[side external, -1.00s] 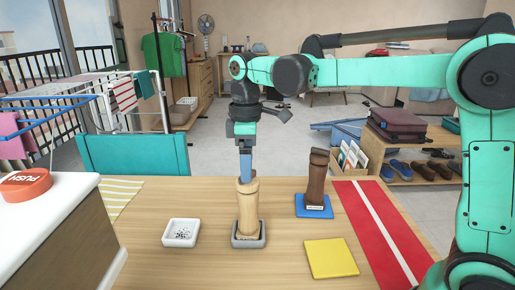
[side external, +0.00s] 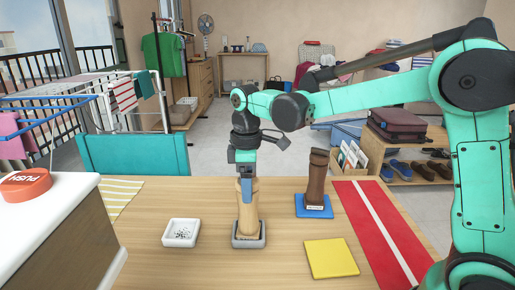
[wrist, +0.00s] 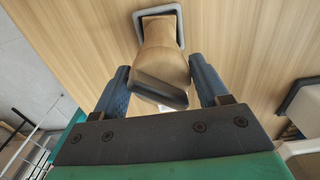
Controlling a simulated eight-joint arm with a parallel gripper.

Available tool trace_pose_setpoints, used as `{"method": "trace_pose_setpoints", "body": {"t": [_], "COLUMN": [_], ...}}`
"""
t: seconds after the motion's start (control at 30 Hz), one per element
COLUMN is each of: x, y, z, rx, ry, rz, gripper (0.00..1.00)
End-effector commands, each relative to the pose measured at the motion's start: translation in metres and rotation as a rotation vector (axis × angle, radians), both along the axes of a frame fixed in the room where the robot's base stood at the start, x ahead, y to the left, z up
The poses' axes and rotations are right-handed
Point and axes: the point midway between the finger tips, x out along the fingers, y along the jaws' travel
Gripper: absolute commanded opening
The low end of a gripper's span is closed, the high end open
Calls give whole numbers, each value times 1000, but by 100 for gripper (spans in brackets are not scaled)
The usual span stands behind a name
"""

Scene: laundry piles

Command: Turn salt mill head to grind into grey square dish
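The pale wooden mill (side external: 248,215) stands upright in the grey square dish (side external: 235,243) on the table. In the wrist view the mill (wrist: 158,32) shows from above, with the dish rim (wrist: 137,17) around its foot. My gripper (side external: 246,196) is over the mill's head, pointing down. In the wrist view its two blue fingers (wrist: 160,78) are on either side of the head, apart, with narrow gaps; firm contact does not show. A dark brown mill (side external: 317,178) with a pale label stands on a blue mat (side external: 318,212) to the right.
A white square dish (side external: 180,234) with dark specks lies left of the mill. A yellow square (side external: 331,258) and a red runner with a white stripe (side external: 365,215) lie to the right. A red push button (side external: 25,184) sits on a white-topped counter (side external: 60,215) at left.

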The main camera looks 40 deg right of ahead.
Motion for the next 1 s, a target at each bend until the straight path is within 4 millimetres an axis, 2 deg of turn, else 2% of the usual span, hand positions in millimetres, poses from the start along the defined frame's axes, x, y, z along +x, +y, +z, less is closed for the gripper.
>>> {"method": "trace_pose_setpoints", "body": {"t": [0.03, 0.1, 0.27, 0.63, 0.73, 0.93, 0.97, 1.0], "x": [0, 0, 0, 0, 0, 0, 0, 0], "y": [0, 0, 0, 0, 0, 0, 0, 0], "z": [0, 0, 0, 0, 0, 0, 0, 0], "rx": [0, 0, 0, 0, 0, 0, 0, 0], "ry": [0, 0, 0, 0, 0, 0, 0, 0], "rz": [0, 0, -40, -628, -693, -703, -703, -702], "gripper": [50, 32, 32, 32, 32, 32, 67, 79]}}
